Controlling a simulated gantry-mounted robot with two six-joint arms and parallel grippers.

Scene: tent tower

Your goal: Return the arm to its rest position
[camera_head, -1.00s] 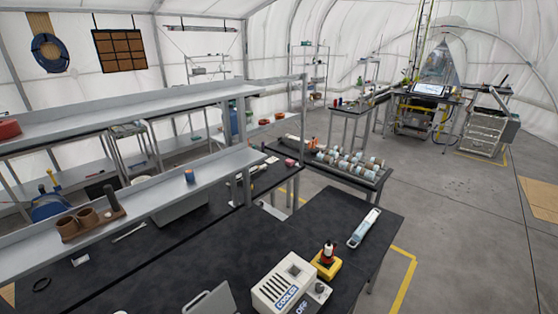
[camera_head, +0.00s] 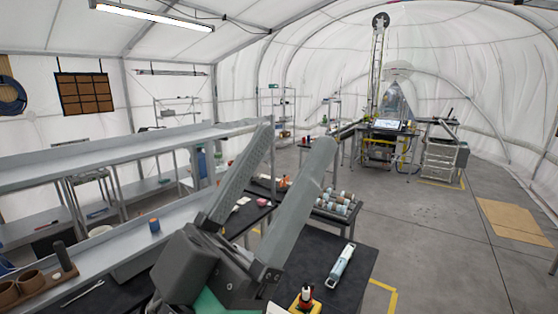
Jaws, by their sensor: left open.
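My left gripper (camera_head: 294,138) fills the middle of the head view, large and close to the camera. Its two long grey fingers point up and are spread apart, with only the background showing between them. The dark gripper body is below them, at the bottom of the picture. It hides part of the black workbench (camera_head: 329,243) and of the shelf behind. I cannot tell its height above the bench. My right gripper is not in view.
A white and blue tool (camera_head: 340,264) lies on the bench, right of the gripper. A yellow-based item with a red and black top (camera_head: 305,297) stands in front of it. Metal shelving (camera_head: 110,152) runs along the left. Open floor (camera_head: 430,240) lies to the right.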

